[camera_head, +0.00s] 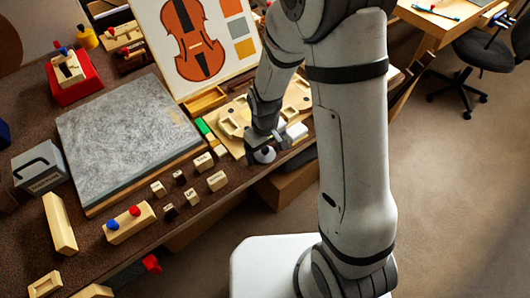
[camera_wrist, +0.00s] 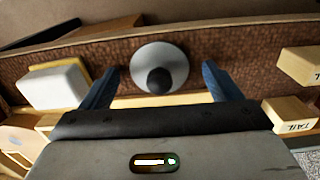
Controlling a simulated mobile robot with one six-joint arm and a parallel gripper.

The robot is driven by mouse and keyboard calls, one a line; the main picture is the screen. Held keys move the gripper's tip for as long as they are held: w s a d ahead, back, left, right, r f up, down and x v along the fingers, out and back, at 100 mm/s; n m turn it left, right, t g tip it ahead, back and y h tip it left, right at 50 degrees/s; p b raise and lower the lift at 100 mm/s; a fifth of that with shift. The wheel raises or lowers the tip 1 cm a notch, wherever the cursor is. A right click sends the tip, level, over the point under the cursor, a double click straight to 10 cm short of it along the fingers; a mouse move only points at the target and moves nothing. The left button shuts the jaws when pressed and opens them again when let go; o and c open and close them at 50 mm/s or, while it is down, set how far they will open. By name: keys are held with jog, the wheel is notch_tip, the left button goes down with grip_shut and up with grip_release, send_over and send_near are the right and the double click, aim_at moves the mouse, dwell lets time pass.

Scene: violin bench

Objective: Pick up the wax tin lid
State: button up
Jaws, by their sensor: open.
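The wax tin lid, a round grey disc with a black knob, lies on the brown bench top near its front edge; the lid (camera_wrist: 174,58) is in the upper middle of the wrist view. In the head view the lid (camera_head: 264,156) shows just below my gripper. My gripper (camera_wrist: 161,84) is open, with one blue finger on each side of the knob and apart from it. In the head view my gripper (camera_head: 264,142) hangs close over the lid and hides part of it.
A white block (camera_wrist: 57,86) lies left of the lid in the wrist view. A block marked TAIL (camera_wrist: 291,114) lies to the right. In the head view a wooden plate (camera_head: 232,126), small labelled blocks (camera_head: 217,181) and a grey slab (camera_head: 125,135) are nearby.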

jog(key=shift+c, duration=0.2)
jog(key=c, duration=1)
